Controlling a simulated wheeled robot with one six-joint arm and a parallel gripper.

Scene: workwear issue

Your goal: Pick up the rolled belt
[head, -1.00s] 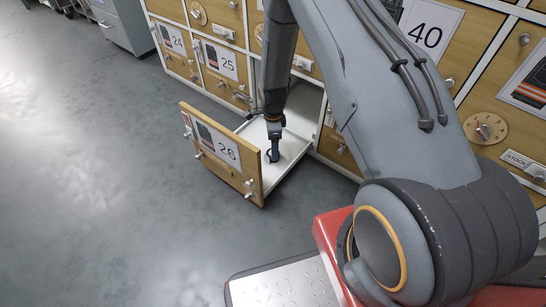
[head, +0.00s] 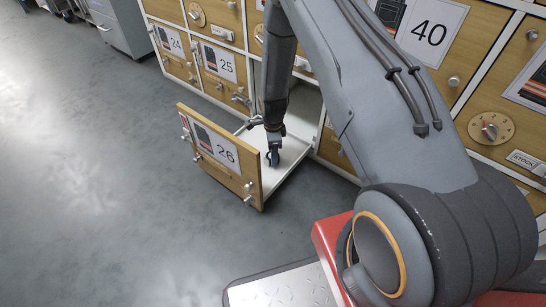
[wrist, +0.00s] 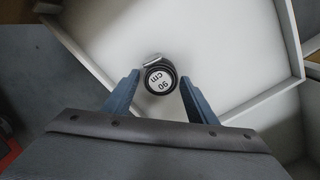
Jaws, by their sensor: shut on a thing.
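The rolled belt (wrist: 160,76) is a small dark coil with a white disc reading "90 cm" and a metal edge, seen from above in the wrist view. It is between the blue fingertips of my gripper (wrist: 161,82), which is shut on it. In the head view, my gripper (head: 273,157) reaches down into the open drawer 26 (head: 291,170). There the belt is mostly hidden by the fingers. I cannot tell whether it still touches the white drawer floor.
The wooden front of drawer 26 (head: 232,178) stands close to my gripper, and white drawer walls surround it. Closed numbered lockers, such as locker 25 (head: 218,64), stand behind. The grey floor (head: 90,190) at left is clear.

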